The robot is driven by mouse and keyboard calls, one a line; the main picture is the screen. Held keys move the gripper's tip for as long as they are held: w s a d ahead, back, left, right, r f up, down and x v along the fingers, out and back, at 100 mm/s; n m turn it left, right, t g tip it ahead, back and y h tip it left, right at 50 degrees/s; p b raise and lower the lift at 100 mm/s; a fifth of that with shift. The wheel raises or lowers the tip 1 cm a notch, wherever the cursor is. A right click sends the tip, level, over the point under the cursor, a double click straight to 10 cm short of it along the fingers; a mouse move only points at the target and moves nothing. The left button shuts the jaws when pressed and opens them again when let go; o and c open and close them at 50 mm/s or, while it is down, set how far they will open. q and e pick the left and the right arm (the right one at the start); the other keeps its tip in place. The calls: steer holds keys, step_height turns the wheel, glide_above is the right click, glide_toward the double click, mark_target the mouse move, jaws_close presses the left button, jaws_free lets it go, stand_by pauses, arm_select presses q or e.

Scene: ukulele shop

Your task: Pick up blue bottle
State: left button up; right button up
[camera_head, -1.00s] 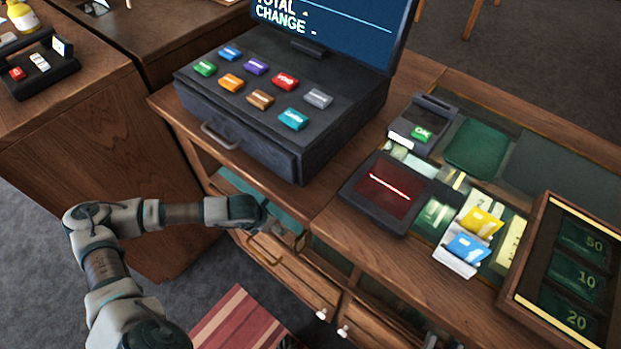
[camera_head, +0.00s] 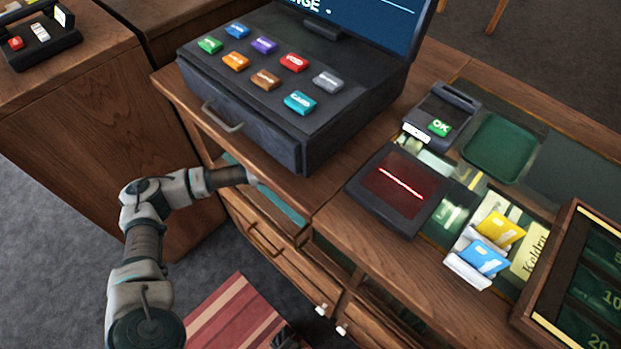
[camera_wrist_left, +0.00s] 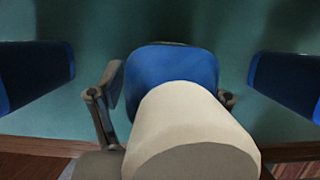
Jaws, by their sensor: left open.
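A blue bottle (camera_wrist_left: 171,62) stands in the middle of the left wrist view. A large cream cylindrical part (camera_wrist_left: 190,130) in front covers much of it; I cannot tell for certain whether it belongs to the bottle. My left gripper (camera_wrist_left: 168,90) is open, with one finger on each side of the blue bottle. Whether the fingers touch it is unclear. In the head view the left arm reaches into the shelf under the counter, and its gripper is hidden there.
Other blue objects stand close by at the left (camera_wrist_left: 30,75) and right (camera_wrist_left: 290,80) of the left wrist view. The wooden counter top (camera_head: 262,182) lies over the shelf, with a cash register (camera_head: 250,125) on it. Drawers (camera_head: 290,265) are below.

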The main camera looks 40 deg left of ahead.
arm_select(q)
steer(key=shift+d+r, duration=0.15)
steer(key=shift+d, duration=0.15)
steer(key=shift+a, duration=0.15)
steer(key=c, duration=1.4)
steer(key=shift+o, duration=0.2)
steer(key=shift+a+r, duration=0.1)
